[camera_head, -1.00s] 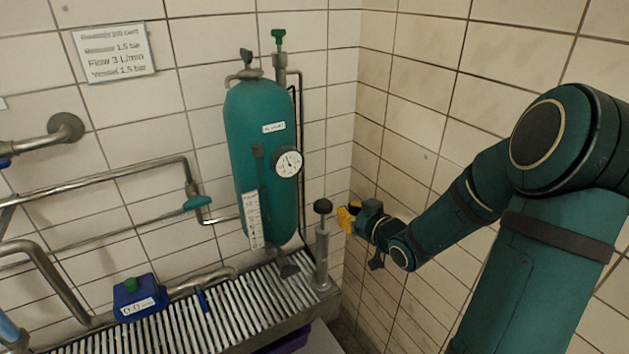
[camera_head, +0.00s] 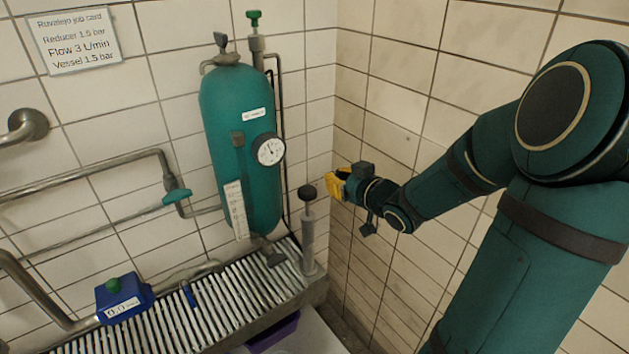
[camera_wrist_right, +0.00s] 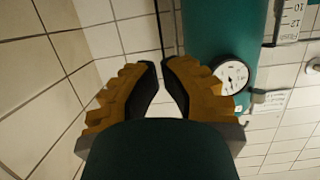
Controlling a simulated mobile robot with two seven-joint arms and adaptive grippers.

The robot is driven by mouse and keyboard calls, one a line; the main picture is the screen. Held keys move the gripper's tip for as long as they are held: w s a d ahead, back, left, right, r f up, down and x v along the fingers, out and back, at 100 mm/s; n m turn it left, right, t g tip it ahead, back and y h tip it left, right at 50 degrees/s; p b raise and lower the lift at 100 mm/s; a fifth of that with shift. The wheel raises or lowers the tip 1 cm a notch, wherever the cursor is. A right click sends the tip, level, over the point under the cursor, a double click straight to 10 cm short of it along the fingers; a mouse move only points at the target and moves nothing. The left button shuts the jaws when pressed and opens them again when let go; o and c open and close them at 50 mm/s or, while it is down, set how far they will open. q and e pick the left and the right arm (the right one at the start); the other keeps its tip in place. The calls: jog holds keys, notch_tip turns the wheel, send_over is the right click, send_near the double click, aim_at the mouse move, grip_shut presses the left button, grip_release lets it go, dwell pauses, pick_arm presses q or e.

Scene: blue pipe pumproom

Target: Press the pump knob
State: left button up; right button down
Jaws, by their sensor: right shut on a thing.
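The black round pump knob (camera_head: 306,192) tops an upright grey pump cylinder (camera_head: 308,240) at the right end of the slatted rack, in the head view. My right gripper (camera_head: 332,186), with yellow fingers, is just right of the knob at about its height, with a small gap between them in the picture. In the right wrist view its fingertips (camera_wrist_right: 161,64) are drawn close together. I see nothing between them there, and the knob does not show in that view. My left gripper is in neither view.
A green vessel (camera_head: 240,150) with a gauge (camera_head: 268,149) stands left of the pump. A blue box with a green button (camera_head: 122,298) sits on the slatted rack (camera_head: 228,310). Pipes run along the left wall. The tiled right wall (camera_head: 400,110) is behind my right arm.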

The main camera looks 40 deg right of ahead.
send_over(313, 189)
jog(key=shift+s+a+f, duration=0.1)
jog(key=shift+s+f, duration=0.05)
jog(key=shift+f, duration=0.45)
jog(key=shift+s+f, duration=0.15)
jog(key=shift+f, duration=0.4)
jog(key=f, duration=0.3)
jog(key=shift+w+b, duration=0.4)
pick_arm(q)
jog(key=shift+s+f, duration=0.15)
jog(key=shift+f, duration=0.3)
pick_arm(e)
jog(key=shift+f, duration=0.55)
